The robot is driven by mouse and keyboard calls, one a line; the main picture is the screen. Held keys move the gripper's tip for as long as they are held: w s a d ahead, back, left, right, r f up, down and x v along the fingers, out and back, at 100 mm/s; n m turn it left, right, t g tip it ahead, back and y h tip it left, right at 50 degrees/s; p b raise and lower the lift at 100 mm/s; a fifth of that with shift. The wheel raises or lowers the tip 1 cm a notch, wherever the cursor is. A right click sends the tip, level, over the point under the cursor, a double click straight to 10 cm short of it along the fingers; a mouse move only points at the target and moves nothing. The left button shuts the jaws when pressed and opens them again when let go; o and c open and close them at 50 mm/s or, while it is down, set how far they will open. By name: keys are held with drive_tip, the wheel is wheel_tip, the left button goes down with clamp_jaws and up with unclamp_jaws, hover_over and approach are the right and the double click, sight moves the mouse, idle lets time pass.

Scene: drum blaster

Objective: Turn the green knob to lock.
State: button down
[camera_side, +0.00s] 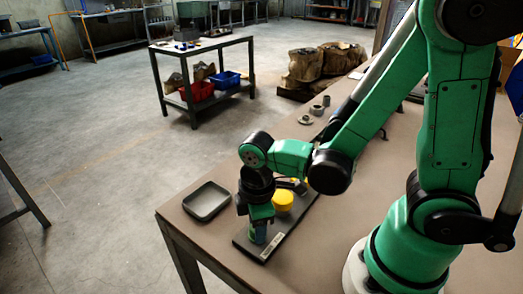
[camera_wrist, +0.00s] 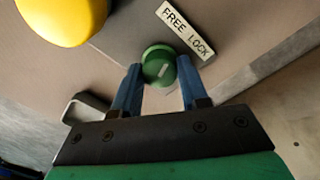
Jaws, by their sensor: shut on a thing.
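The green knob (camera_wrist: 154,62) sits on the dark panel (camera_wrist: 130,32) in the wrist view. It carries a short pale mark on its face; I cannot tell which word the mark points to. A white label (camera_wrist: 186,28) reading FREE LOCK lies just beyond it. My gripper (camera_wrist: 160,78) has its two blue fingers on either side of the knob, shut on it. In the side view my gripper (camera_side: 258,234) points down at the near end of the panel (camera_side: 286,232), and the knob is hidden behind its fingers.
A yellow dome button (camera_side: 283,200) stands on the same panel; it also shows in the wrist view (camera_wrist: 62,18). A grey tray (camera_side: 207,201) lies left of the panel near the table edge. Small grey round parts (camera_side: 317,109) stand farther back. Table between is clear.

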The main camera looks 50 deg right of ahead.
drive_tip(key=m, duration=1.2)
idle(0.5)
drive_tip(key=shift+c, duration=2.3)
unclamp_jaws()
drive_tip(key=shift+r, duration=0.15)
drive_tip(key=shift+a+r, duration=0.1)
drive_tip(key=shift+r, duration=2.6)
